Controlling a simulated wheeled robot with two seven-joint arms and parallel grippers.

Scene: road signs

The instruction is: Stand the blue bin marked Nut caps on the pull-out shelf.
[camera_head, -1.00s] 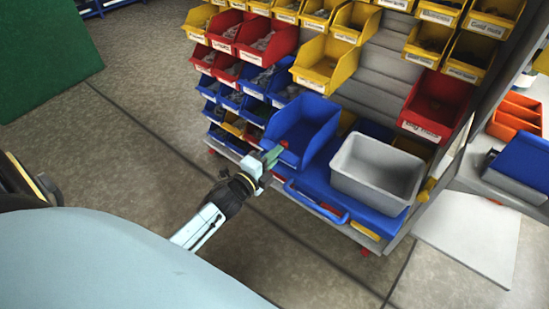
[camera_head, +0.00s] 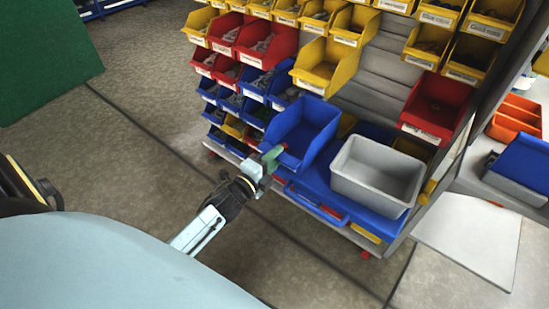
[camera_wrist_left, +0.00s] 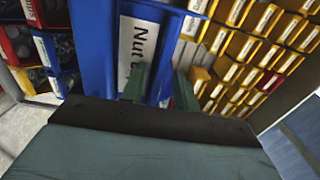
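The blue bin (camera_head: 302,132) stands upright at the left end of the blue pull-out shelf (camera_head: 304,196), left of a grey bin. In the left wrist view its blue wall (camera_wrist_left: 92,45) carries a white label (camera_wrist_left: 138,42) with "Nut" readable, the rest hidden by a finger. My left gripper (camera_head: 272,156) is at the bin's front edge. In the left wrist view its two green fingers (camera_wrist_left: 160,85) are apart, one in front of the label and one to its right. Whether they touch the bin I cannot tell. My right gripper is not in view.
The grey bin (camera_head: 378,168) stands on the same shelf at the right. A rack of yellow, red and blue bins rises behind, with a large yellow bin (camera_head: 322,68) above the blue one. Orange bins (camera_head: 515,117) stand far right. The floor in front is clear.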

